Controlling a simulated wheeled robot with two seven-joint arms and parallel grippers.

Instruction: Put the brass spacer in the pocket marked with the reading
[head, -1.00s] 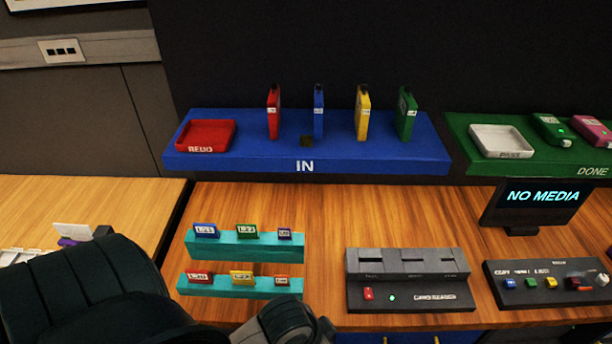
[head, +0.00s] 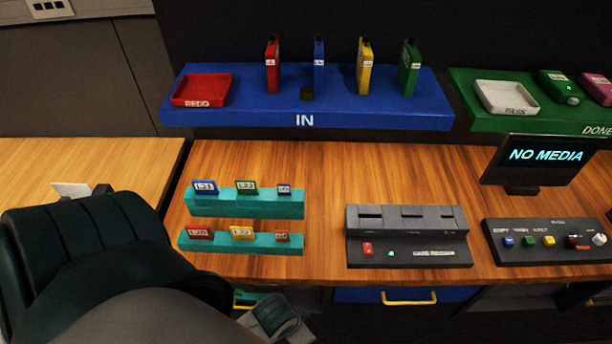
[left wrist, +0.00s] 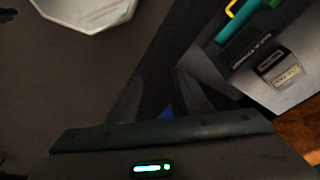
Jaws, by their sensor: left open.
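I cannot make out a brass spacer or a pocket marked with a reading in either view. My left gripper (left wrist: 160,98) is open in the left wrist view, with nothing seen between its dark fingers. In the head view its grey end (head: 278,318) shows small at the bottom, below the table's front edge in the picture, with my dark arm coming from the lower left. The monitor (head: 545,156) reads NO MEDIA. My right gripper is not in view.
Teal racks (head: 245,206) hold small tagged pieces, left of a grey slotted unit (head: 407,250) and a button panel (head: 550,256). A blue IN shelf (head: 400,113) stands behind. A yellow-handled drawer (head: 409,297) is below. A white octagonal container (left wrist: 90,10) shows in the left wrist view.

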